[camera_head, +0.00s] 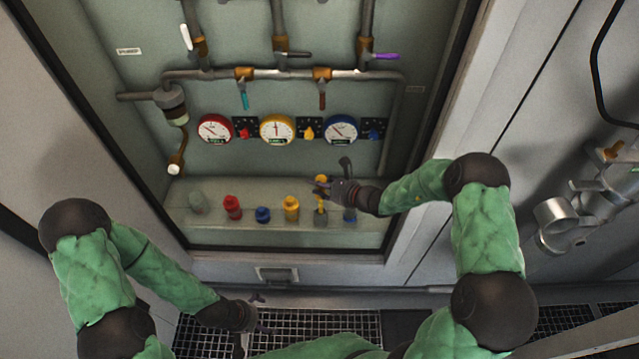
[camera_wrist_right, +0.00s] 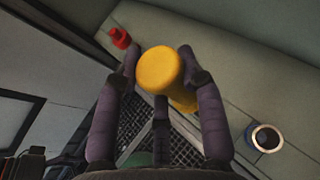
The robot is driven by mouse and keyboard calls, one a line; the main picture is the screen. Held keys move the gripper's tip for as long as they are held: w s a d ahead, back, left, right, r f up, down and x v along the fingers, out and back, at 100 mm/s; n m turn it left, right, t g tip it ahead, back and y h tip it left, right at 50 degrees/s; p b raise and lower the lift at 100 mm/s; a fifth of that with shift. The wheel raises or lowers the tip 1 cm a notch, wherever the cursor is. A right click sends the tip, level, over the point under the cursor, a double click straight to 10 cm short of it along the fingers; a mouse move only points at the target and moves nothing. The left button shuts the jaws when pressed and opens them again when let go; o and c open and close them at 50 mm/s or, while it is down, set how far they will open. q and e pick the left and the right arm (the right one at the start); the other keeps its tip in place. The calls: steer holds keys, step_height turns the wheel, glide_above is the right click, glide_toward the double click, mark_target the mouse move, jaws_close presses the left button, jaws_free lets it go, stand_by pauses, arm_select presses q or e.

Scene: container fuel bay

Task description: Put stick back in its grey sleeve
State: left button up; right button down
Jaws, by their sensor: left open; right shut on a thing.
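A stick with a round yellow top (camera_head: 321,179) is in my right gripper (camera_head: 322,188), above the ledge in the cabinet. In the right wrist view, the right gripper (camera_wrist_right: 160,85) is shut around the yellow stick (camera_wrist_right: 160,68), whose wide end faces the camera. The stick's lower end cannot be made out clearly. A short grey sleeve (camera_head: 321,218) stands on the ledge below this gripper; I cannot tell whether the stick is in it or above it. My left gripper (camera_head: 258,312) is open and empty, low in front of the cabinet over the floor grating.
Gauges (camera_head: 276,130), valves and pipes (camera_head: 290,74) are above. The cabinet frame (camera_head: 420,215) stands close to my right arm.

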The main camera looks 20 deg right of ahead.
mark_target(320, 202)
steer(key=shift+f+b, duration=2.2)
steer(key=shift+f, duration=1.95)
steer(key=shift+f, duration=0.4)
steer(key=c, duration=0.7)
jaws_free()
steer(key=shift+f, duration=0.15)
